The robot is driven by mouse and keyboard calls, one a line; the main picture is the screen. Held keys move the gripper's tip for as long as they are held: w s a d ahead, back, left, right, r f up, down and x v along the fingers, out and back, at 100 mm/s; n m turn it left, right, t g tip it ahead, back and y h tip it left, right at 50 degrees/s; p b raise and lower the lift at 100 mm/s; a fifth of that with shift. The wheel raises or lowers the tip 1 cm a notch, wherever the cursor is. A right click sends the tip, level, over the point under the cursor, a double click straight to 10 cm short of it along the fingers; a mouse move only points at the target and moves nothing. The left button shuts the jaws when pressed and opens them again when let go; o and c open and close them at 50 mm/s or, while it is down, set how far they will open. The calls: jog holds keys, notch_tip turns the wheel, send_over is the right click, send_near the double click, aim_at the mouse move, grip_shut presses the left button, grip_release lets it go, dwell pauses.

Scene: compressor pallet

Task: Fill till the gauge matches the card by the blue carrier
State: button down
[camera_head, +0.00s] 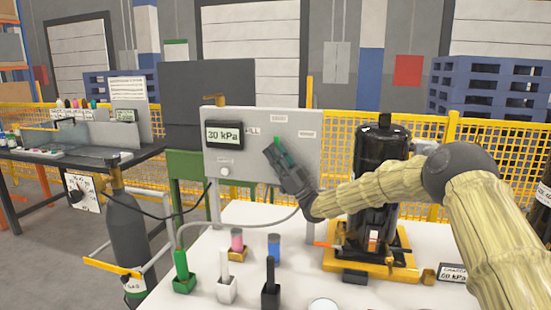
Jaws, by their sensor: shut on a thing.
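My gripper (276,152) is at the front of the grey panel (230,173), shut on a small green part, likely a lever, beside the partly hidden "FILL" label. My fingers cover most of that part. The gauge display (224,135) on the panel reads what looks like 30 kPa. A dark card (453,273) stands at the table's right, by the yellow base of the black compressor (378,165); its small print seems to end in "0 kPa". A blue-topped cylinder (274,248) stands on the table. I cannot tell which thing is the blue carrier.
Green (184,273), white (227,282) and black (270,287) holders stand along the white table's (318,283) front left. A pink cylinder (237,244) is behind them. A grey hose curves from the panel to the green holder. A dark gas bottle (124,235) stands left.

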jog(key=shift+r, duration=0.1)
dwell(0.3)
jog(key=c, duration=1.4)
grip_release()
notch_tip(320, 180, up, 10)
jog(key=shift+f, duration=0.1)
